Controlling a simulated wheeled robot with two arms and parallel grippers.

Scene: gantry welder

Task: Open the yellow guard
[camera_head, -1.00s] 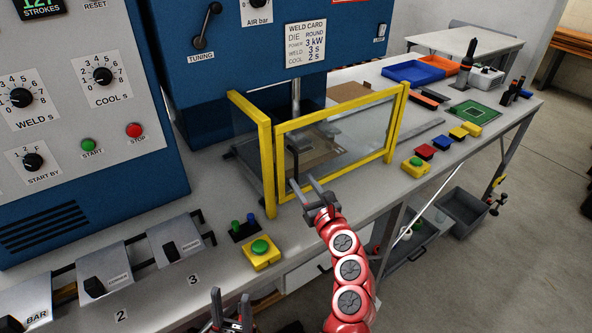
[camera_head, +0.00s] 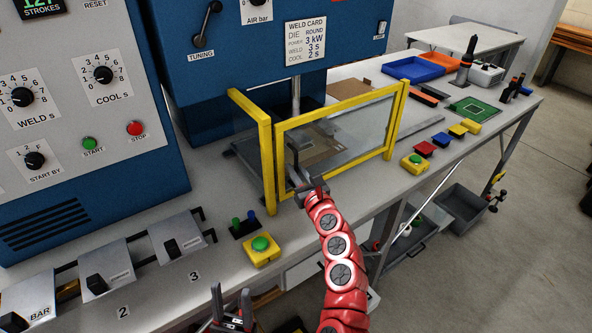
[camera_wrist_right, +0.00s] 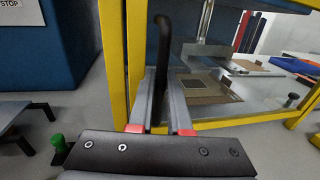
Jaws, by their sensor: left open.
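The yellow guard (camera_head: 265,150) is a yellow frame with clear panels in front of the blue welder. Its front panel looks closed in the head view. A black upright handle (camera_wrist_right: 163,50) is at the left side of that front panel. My right gripper (camera_head: 294,176) is at this handle. In the right wrist view the handle stands between the two grey fingers (camera_wrist_right: 162,92); whether they press on it is unclear. My left gripper (camera_head: 230,297) is open and empty, low at the table's front edge, away from the guard.
A yellow box with a green button (camera_head: 261,248) stands left of the guard, and another (camera_head: 414,163) right of it. The control cabinet (camera_head: 70,110) is at the left. Blue (camera_head: 412,68) and orange trays lie at the back right. Grey bins are below the table.

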